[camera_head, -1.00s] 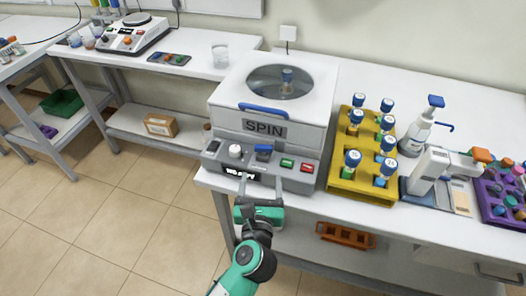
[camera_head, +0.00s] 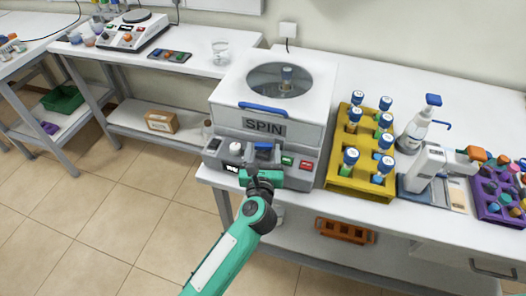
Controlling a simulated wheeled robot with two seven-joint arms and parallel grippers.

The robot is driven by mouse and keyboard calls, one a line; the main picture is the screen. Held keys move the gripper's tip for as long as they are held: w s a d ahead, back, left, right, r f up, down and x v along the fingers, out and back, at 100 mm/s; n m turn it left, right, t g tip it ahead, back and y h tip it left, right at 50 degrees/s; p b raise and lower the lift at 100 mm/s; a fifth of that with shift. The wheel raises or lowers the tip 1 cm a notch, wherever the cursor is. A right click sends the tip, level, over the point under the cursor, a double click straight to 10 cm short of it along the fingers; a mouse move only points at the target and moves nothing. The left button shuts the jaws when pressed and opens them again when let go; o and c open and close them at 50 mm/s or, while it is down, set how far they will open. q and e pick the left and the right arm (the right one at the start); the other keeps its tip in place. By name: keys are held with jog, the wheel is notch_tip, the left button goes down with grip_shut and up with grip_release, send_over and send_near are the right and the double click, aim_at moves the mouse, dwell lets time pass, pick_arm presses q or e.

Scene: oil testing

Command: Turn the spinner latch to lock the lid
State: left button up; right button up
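The spinner (camera_head: 312,125) is a white box marked SPIN on the near edge of the bench, with a round window in its lid and a blue handle (camera_head: 263,107). The lid looks shut, with a vial seen through the window. The blue latch (camera_head: 264,147) is on the grey front panel, between a white knob (camera_head: 236,148) and a green button. My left gripper (camera_head: 262,160) is right in front of the latch. Its fingers are small and partly hidden by its own body, so I cannot tell whether they touch or grip the latch. My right gripper is out of view.
A yellow rack (camera_head: 360,182) of blue-capped vials stands right of the spinner. Beyond it are a spray bottle (camera_head: 415,128), a white device (camera_head: 424,167) and a purple rack (camera_head: 489,199). An orange rack (camera_head: 345,231) sits on the shelf below.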

pick_arm(q)
jog(key=c, duration=0.8)
jog(key=shift+o, duration=0.2)
jog(key=h+p, duration=0.1)
jog(key=m+p, duration=0.1)
jog(key=h+p, duration=0.1)
jog(key=shift+a+r+m+h, duration=0.25)
jog(key=shift+r+m+h, duration=0.05)
jog(key=shift+w+f+m+g+h+p, duration=0.1)
jog(key=shift+f+m+g+h+p, duration=0.15)
jog(key=shift+m+g+h+p, duration=0.55)
jog(key=shift+t, duration=0.3)
jog(key=o, duration=1)
jog(key=shift+b+v, duration=1.15)
jog(key=shift+v, duration=5.85)
